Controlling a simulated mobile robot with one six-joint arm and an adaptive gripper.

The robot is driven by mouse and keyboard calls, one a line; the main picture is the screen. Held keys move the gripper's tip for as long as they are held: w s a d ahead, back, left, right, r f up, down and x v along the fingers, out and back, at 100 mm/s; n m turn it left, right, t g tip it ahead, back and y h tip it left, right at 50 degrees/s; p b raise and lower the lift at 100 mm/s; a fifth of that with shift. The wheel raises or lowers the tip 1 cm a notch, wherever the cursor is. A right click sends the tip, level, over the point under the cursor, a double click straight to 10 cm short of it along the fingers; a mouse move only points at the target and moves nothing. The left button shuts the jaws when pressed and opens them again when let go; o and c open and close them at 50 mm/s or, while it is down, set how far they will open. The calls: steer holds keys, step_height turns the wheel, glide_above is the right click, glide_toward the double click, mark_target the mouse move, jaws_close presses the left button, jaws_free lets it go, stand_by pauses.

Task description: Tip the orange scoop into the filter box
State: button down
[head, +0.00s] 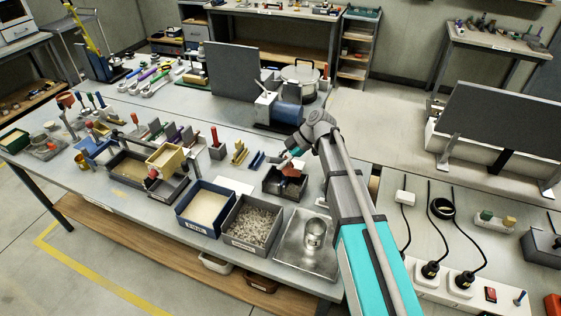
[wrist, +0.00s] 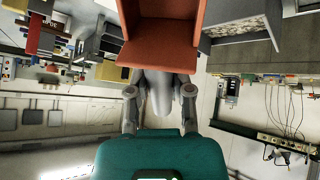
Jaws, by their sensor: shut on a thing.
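The orange scoop (head: 291,171) is at the end of my arm, over a small dark open box (head: 272,191) right of the table's middle. In the wrist view the scoop (wrist: 165,42) fills the top centre, its far part cut off by the frame. My gripper (wrist: 159,100) is shut on the scoop's grey handle (wrist: 160,88), one finger on each side. I cannot tell whether the scoop holds anything. No label clearly marks the filter box. A yellow open box (head: 166,157) at a dark tank (head: 128,170) stands to the left.
A blue-walled box of pale sand (head: 190,228) and a grey box of gravel (head: 250,222) stand near the table's front edge. A metal tray (head: 293,252) with a jar (head: 314,234) is to their right. A dark upright panel (head: 232,72) and small tools crowd the table behind.

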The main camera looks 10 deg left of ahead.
mark_target(271, 161)
steer(key=shift+s+a+r+p, duration=0.1)
steer(key=shift+r+p, duration=0.05)
steer(key=shift+p, duration=0.2)
steer(key=s+a+r+t+h+p, duration=0.1)
steer(key=h+p, duration=0.1)
steer(key=p, duration=0.1)
steer(key=shift+s+r+t, duration=0.1)
steer(key=shift+r+t, duration=0.05)
steer(key=shift+t, duration=0.25)
steer(key=shift+s+a+n+t+h+p, duration=0.35)
steer(key=shift+a+t+h+p, duration=0.15)
steer(key=shift+t+h+p, duration=0.35)
steer(key=shift+s+a+t+h, duration=0.15)
steer(key=shift+t+h, duration=0.1)
steer(key=shift+h, duration=0.3)
